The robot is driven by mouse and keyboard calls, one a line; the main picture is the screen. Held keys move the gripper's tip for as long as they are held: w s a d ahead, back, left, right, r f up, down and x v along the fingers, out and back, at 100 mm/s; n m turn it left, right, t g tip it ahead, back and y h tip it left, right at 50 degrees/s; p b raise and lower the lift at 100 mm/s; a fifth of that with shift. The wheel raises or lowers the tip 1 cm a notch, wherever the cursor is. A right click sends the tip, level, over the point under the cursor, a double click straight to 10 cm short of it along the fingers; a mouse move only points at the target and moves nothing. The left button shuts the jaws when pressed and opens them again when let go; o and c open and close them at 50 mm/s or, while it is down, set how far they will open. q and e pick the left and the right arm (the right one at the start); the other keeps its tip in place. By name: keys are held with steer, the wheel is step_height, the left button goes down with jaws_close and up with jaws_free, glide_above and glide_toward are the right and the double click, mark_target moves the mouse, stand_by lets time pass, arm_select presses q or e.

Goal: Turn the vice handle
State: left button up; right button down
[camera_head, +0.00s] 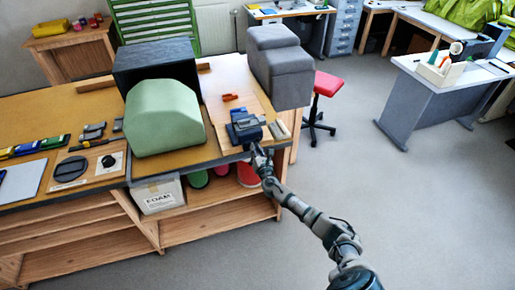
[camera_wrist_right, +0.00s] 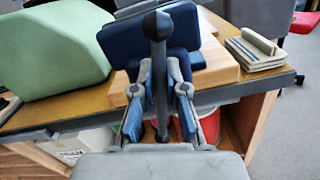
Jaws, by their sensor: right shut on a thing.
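The blue vice (camera_head: 246,124) sits on a wooden board at the right end of the workbench. In the right wrist view the vice (camera_wrist_right: 188,28) stands just beyond my fingers. Its dark handle (camera_wrist_right: 158,75) is a bar with a round knob at the top, and it stands upright in that view. My right gripper (camera_wrist_right: 158,125) has a finger on each side of the bar and is shut on it. In the head view my right gripper (camera_head: 259,155) reaches the front of the vice, and the handle is too small to make out there. My left gripper is not in view.
A green foam block (camera_head: 165,118) and a dark box (camera_head: 152,62) stand left of the vice. Grey blocks (camera_head: 278,70) stand behind it to the right. An orange item (camera_head: 230,97) lies behind the vice. A red stool (camera_head: 327,84) and open floor are at right.

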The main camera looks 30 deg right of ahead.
steer(key=shift+s+a+f, duration=0.15)
steer(key=shift+a+f, duration=0.15)
steer(key=shift+f, duration=0.45)
steer(key=shift+s+a+f, duration=0.15)
steer(key=shift+a+f, duration=0.1)
steer(key=shift+f, duration=0.5)
steer(key=c, duration=1)
jaws_free()
steer(key=shift+o, duration=0.8)
steer(key=shift+d+f, duration=0.1)
steer(key=shift+w+d+f, duration=0.2)
steer(key=shift+w, duration=0.55)
steer(key=shift+s+r, duration=0.35)
steer(key=shift+r, duration=0.15)
steer(key=v, duration=1.2)
steer(key=shift+r, duration=0.1)
